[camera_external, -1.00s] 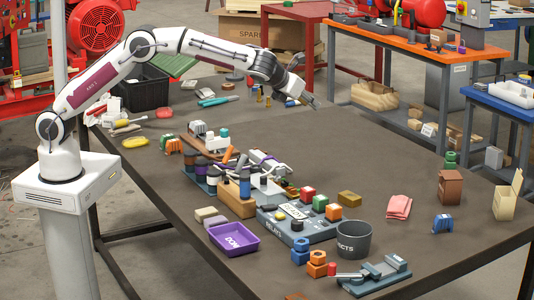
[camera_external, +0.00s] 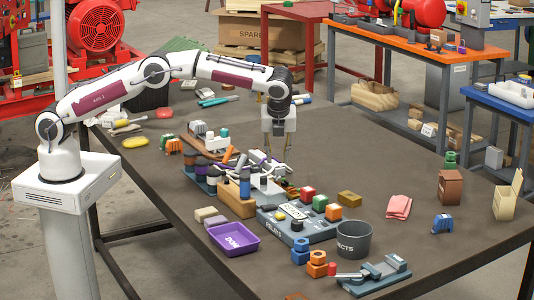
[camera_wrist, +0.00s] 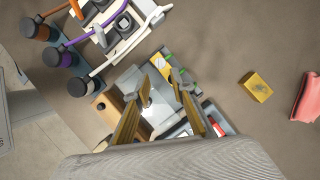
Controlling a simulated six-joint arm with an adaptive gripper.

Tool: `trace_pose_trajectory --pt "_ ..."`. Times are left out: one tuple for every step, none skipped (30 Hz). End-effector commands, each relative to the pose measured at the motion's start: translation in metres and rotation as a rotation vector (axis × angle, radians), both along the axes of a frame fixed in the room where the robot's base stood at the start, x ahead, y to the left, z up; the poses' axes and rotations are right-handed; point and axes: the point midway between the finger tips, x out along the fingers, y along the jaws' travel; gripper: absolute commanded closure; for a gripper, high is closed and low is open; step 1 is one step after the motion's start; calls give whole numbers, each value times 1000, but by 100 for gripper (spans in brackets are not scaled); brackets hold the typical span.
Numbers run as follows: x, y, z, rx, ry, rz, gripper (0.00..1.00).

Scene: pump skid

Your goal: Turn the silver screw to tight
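My gripper (camera_external: 279,151) points down above the middle of the table, over the cluster of pump parts. Below the fingers is a pale grey block (camera_wrist: 130,80) with a small silvery round piece (camera_wrist: 146,101) beside the left finger. This may be the silver screw, but it is partly hidden and too small to be sure. In the external view the pale block (camera_external: 265,186) sits behind the wooden block, and no screw can be made out.
Dark bottles with coloured tubes (camera_wrist: 58,57) stand beside the block. A wooden block (camera_external: 236,202), the relays box (camera_external: 290,228), a purple tray (camera_external: 233,238) and a grey bucket (camera_external: 354,240) are in front. A yellow block (camera_wrist: 256,86) lies apart.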

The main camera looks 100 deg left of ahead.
Motion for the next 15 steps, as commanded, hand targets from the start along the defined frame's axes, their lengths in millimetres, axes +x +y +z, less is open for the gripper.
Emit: trace_pose_trajectory --pt "0 0 0 0 0 0 76" --pt "0 0 0 0 -1 -1 76" --pt "0 0 0 1 0 -1 76" --pt "0 0 0 1 0 -1 76" --pt "0 1 0 1 0 -1 76" --pt "0 1 -1 1 0 -1 76" --pt "0 1 -2 1 0 -1 76" --pt "0 2 -2 1 1 -1 76" --pt "-1 2 -4 1 1 -2 76" --pt "-1 3 -6 1 1 -2 76" --pt "-1 3 -7 1 1 -2 76" --pt "-1 5 -10 2 1 -2 76" --pt "-2 5 -12 1 2 -1 76" --pt "-2 6 -15 1 2 -1 76" --pt "-2 8 -18 1 3 -2 76"
